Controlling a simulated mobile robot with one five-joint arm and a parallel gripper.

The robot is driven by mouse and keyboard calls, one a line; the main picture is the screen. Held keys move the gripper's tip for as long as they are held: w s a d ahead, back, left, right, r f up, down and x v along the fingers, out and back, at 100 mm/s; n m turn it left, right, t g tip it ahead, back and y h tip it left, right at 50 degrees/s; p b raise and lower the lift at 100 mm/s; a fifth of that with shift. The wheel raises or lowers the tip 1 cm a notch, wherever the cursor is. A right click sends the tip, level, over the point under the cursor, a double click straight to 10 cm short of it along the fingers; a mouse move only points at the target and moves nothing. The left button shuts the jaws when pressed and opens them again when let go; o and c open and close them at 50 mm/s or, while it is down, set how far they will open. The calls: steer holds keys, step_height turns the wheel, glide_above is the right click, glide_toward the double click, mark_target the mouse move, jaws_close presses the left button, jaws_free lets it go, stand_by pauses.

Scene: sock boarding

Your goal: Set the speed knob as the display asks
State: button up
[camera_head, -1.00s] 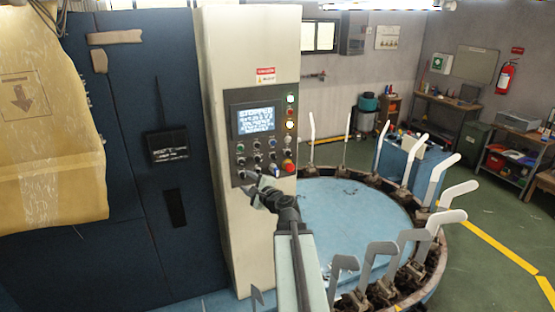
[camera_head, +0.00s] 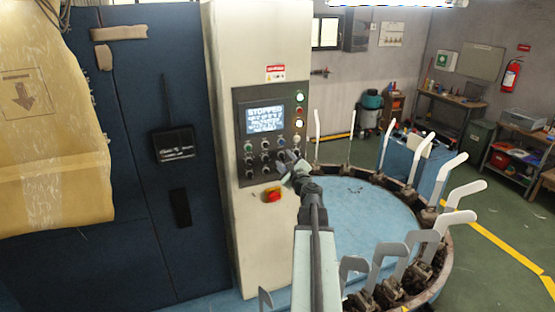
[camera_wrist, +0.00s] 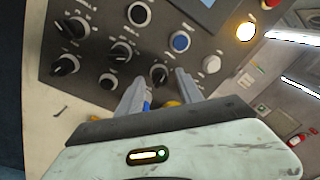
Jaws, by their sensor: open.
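The control panel (camera_head: 240,160) is on the white column. Its display (camera_head: 265,119) is lit; the top line looks like "STOPPED" and the rest is too blurred to read. In the wrist view, several black knobs with pale pointers (camera_wrist: 66,65) sit on the panel, with labels too small to read. I cannot tell which is the speed knob. My gripper (camera_head: 290,160) is at the panel's lower right, open. In the wrist view its fingertips (camera_wrist: 160,77) are either side of one black knob (camera_wrist: 159,73); I cannot tell whether they touch it.
A blue button (camera_wrist: 180,41), a white button (camera_wrist: 211,64) and a lit lamp (camera_wrist: 245,32) are close to my fingers. A red button (camera_head: 273,195) is below the panel. A round blue table (camera_head: 365,215) ringed with upright white forms (camera_head: 455,167) stands at right.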

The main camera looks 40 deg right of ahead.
steer(key=shift+s+r, duration=0.1)
steer(key=shift+s, duration=0.05)
steer(key=shift+a, duration=0.1)
jaws_close()
steer(key=n, duration=0.3)
steer(key=shift+n+b, duration=0.3)
steer(key=shift+n, duration=0.1)
steer(key=shift+n+b, duration=0.3)
steer(key=shift+n, duration=2.3)
jaws_free()
steer(key=shift+t, duration=0.3)
